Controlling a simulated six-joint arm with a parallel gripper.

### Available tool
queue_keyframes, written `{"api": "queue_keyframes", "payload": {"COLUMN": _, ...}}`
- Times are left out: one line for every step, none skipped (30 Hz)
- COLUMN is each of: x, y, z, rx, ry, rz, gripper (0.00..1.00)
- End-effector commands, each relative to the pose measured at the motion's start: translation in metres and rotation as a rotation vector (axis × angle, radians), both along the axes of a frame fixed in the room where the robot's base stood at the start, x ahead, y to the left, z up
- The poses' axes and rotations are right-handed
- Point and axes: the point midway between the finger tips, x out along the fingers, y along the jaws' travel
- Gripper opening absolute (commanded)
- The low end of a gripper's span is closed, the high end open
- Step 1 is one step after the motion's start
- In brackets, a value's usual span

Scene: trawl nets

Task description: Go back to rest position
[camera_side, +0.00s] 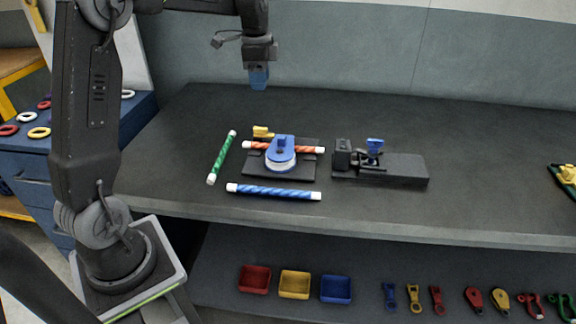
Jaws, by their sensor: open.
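My gripper (258,78) hangs from my arm above the back of the dark workbench (480,150), pointing down. Its blue fingers are small in the picture, and nothing shows held between them. It is well clear of the things on the bench. Below it and slightly right, an orange-and-white striped rope (310,149) lies across a dark base plate (260,172), partly hidden under a blue round-topped piece (282,150). A small yellow piece (262,132) sits at the plate's back edge.
A green rope (221,158) and a blue rope (273,192) lie beside the plate. A black clamp fixture (395,169) with a blue handle (375,146) stands right. Red (255,279), yellow (294,284) and blue (336,289) bins sit on the lower shelf. The bench's back right is clear.

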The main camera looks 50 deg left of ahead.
Motion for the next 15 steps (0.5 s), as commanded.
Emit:
{"api": "queue_keyframes", "payload": {"x": -0.010, "y": -0.021, "z": 0.013, "rx": 0.009, "ry": -0.031, "rz": 0.030, "gripper": 0.40}}
{"api": "queue_keyframes", "payload": {"x": -0.017, "y": -0.032, "z": 0.019, "rx": 0.012, "ry": -0.048, "rz": 0.059, "gripper": 0.40}}
{"api": "queue_keyframes", "payload": {"x": -0.028, "y": -0.048, "z": 0.026, "rx": 0.016, "ry": -0.073, "rz": 0.096, "gripper": 0.40}}
{"api": "queue_keyframes", "payload": {"x": -0.036, "y": -0.060, "z": 0.030, "rx": 0.016, "ry": -0.092, "rz": 0.125, "gripper": 0.40}}
{"api": "queue_keyframes", "payload": {"x": -0.045, "y": -0.071, "z": 0.034, "rx": 0.016, "ry": -0.113, "rz": 0.155, "gripper": 0.40}}
{"api": "queue_keyframes", "payload": {"x": -0.057, "y": -0.085, "z": 0.038, "rx": 0.013, "ry": -0.138, "rz": 0.194, "gripper": 0.40}}
{"api": "queue_keyframes", "payload": {"x": -0.066, "y": -0.095, "z": 0.041, "rx": 0.009, "ry": -0.158, "rz": 0.222, "gripper": 0.40}}
{"api": "queue_keyframes", "payload": {"x": -0.076, "y": -0.105, "z": 0.043, "rx": 0.005, "ry": -0.177, "rz": 0.252, "gripper": 0.40}}
{"api": "queue_keyframes", "payload": {"x": -0.089, "y": -0.118, "z": 0.045, "rx": -0.004, "ry": -0.204, "rz": 0.290, "gripper": 0.40}}
{"api": "queue_keyframes", "payload": {"x": -0.099, "y": -0.127, "z": 0.045, "rx": -0.012, "ry": -0.223, "rz": 0.318, "gripper": 0.40}}
{"api": "queue_keyframes", "payload": {"x": -0.109, "y": -0.135, "z": 0.045, "rx": -0.020, "ry": -0.242, "rz": 0.347, "gripper": 0.40}}
{"api": "queue_keyframes", "payload": {"x": -0.123, "y": -0.146, "z": 0.044, "rx": -0.035, "ry": -0.268, "rz": 0.385, "gripper": 0.40}}
{"api": "queue_keyframes", "payload": {"x": -0.134, "y": -0.154, "z": 0.043, "rx": -0.046, "ry": -0.286, "rz": 0.414, "gripper": 0.40}}
{"api": "queue_keyframes", "payload": {"x": -0.144, "y": -0.161, "z": 0.041, "rx": -0.059, "ry": -0.305, "rz": 0.441, "gripper": 0.40}}
{"api": "queue_keyframes", "payload": {"x": -0.158, "y": -0.169, "z": 0.038, "rx": -0.077, "ry": -0.327, "rz": 0.477, "gripper": 0.40}}
